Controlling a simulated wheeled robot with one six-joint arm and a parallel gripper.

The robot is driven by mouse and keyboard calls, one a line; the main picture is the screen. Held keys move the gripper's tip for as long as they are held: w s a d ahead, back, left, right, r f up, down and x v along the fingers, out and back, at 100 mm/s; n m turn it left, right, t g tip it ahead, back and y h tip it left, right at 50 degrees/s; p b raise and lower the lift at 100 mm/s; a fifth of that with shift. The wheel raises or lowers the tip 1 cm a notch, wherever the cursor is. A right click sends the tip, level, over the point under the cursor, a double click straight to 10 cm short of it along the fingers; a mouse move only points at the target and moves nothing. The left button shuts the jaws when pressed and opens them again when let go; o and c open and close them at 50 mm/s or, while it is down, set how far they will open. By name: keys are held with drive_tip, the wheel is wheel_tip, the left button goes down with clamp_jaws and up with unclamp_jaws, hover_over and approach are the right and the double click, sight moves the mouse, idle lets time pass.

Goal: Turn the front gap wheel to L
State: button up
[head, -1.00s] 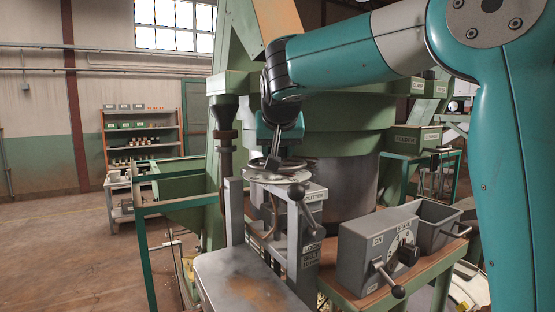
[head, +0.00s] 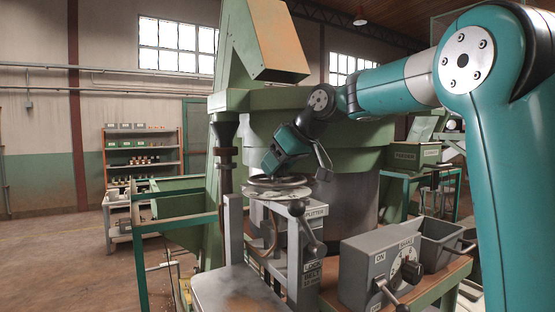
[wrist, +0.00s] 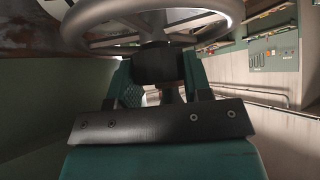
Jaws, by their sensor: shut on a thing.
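The front gap wheel (head: 290,193) is a grey metal handwheel, lying roughly flat on top of the grey splitter frame. A darker ring shows on it. My gripper (head: 268,168) is at the wheel's far left side, tilted, with its body leaning up to the right. In the wrist view the wheel's pale rim and spokes (wrist: 100,37) cross the top of the picture. My teal fingers there close around a dark part by the wheel. The gripper is shut on the wheel, but I cannot tell on which part. No L mark is readable.
A grey control box (head: 368,268) with a dial and lever sits to the right, beside a grey bin (head: 440,245). The large green hopper (head: 345,140) stands close behind. Open floor lies to the left.

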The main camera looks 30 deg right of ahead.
drive_tip(key=shift+n+y, duration=0.4)
drive_tip(key=shift+n, duration=0.2)
drive_tip(key=o, duration=0.9)
drive_tip(key=shift+d+r, duration=0.1)
drive_tip(key=shift+b+v, duration=0.4)
drive_tip(key=shift+v, duration=0.8)
drive_tip(key=s+d+b, duration=0.1)
drive_tip(key=s, duration=0.2)
drive_tip(key=s+d+b, duration=0.1)
drive_tip(key=s+d, duration=0.1)
drive_tip(key=s, duration=0.2)
drive_tip(key=s+d+b, duration=0.1)
drive_tip(key=s+d, duration=0.1)
drive_tip(key=s, duration=0.2)
drive_tip(key=shift+d+r, duration=0.15)
drive_tip(key=shift+d, duration=0.1)
